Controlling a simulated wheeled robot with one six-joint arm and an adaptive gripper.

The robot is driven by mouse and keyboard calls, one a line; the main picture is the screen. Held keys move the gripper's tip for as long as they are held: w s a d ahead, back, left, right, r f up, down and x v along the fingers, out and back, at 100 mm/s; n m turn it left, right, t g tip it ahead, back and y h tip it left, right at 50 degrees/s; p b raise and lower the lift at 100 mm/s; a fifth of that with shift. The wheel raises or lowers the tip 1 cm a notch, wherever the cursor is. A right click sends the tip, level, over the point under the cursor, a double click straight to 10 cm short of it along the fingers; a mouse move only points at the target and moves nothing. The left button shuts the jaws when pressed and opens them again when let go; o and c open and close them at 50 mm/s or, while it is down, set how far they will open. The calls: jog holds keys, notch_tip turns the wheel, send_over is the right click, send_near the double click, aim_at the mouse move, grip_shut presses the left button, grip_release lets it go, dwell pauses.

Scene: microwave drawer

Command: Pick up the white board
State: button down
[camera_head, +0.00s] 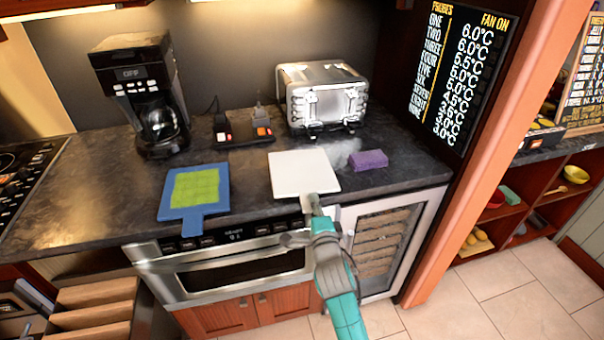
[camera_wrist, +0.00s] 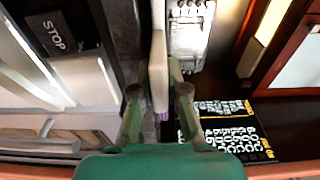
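The white board (camera_head: 304,174) is a flat square panel at the front of the dark counter, between a blue board and a purple sponge. My gripper (camera_head: 314,207) is at its front edge, where a handle would be hidden by the fingers. In the wrist view the white board (camera_wrist: 158,62) shows edge-on between the two fingers of my gripper (camera_wrist: 159,85). The fingertips lie close against both of its faces and appear shut on it. I cannot tell whether the board is clear of the counter.
The blue board (camera_head: 183,212) with a green top lies left. The purple sponge (camera_head: 369,160) is close on the right. A toaster (camera_head: 322,95) and coffee maker (camera_head: 140,95) stand behind. A microwave drawer (camera_head: 240,268) is below the counter edge. A wooden post (camera_head: 490,150) rises right.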

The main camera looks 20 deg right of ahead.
dwell(0.3)
notch_tip(320, 180, up, 10)
jog(key=shift+r, duration=0.1)
dwell(0.4)
dwell(0.8)
